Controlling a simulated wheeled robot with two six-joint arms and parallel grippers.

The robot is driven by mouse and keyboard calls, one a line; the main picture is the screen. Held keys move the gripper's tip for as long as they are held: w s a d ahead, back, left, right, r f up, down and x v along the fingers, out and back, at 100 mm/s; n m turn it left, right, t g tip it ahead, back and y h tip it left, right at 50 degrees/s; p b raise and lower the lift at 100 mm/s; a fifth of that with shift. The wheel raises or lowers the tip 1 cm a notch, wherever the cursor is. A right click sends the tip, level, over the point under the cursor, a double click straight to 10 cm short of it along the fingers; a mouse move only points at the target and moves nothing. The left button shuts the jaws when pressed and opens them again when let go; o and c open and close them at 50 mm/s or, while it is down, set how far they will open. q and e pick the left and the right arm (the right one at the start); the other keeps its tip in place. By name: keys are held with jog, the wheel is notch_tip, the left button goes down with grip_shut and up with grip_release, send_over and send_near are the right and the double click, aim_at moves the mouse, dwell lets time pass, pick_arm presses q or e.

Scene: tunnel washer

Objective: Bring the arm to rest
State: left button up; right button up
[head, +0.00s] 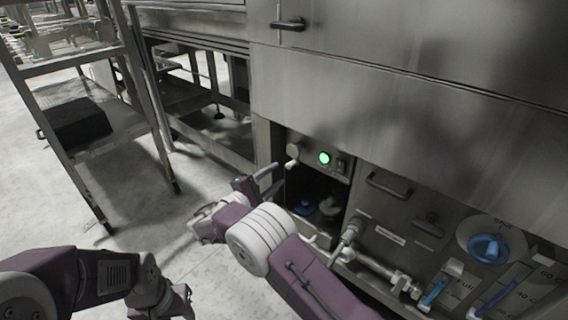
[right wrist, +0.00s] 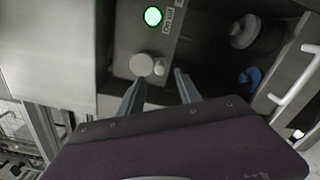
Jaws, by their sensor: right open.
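My right gripper (head: 270,180) is in front of the lower control panel of the steel machine. Its two fingers are apart with nothing between them, as the right wrist view (right wrist: 160,92) also shows. A round grey knob (head: 293,151) is on the panel just beyond the fingertips; in the right wrist view the knob (right wrist: 142,65) is ahead of the gap, and I cannot tell whether a finger touches it. A green lamp (head: 324,158) is lit beside it. My left gripper (head: 183,298) is low at the bottom left, and its fingers are not clear.
Below the panel is an open compartment with a blue cap (head: 304,207). A metal rack (head: 112,118) stands at left. The floor (head: 150,215) between is clear.

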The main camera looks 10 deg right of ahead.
pick_arm(q)
jog(key=shift+r+p, duration=0.45)
jog(key=shift+r, duration=0.4)
pick_arm(e)
jog(key=v, duration=0.3)
jog(key=shift+s+a+f, duration=0.1)
jog(key=shift+s, duration=0.05)
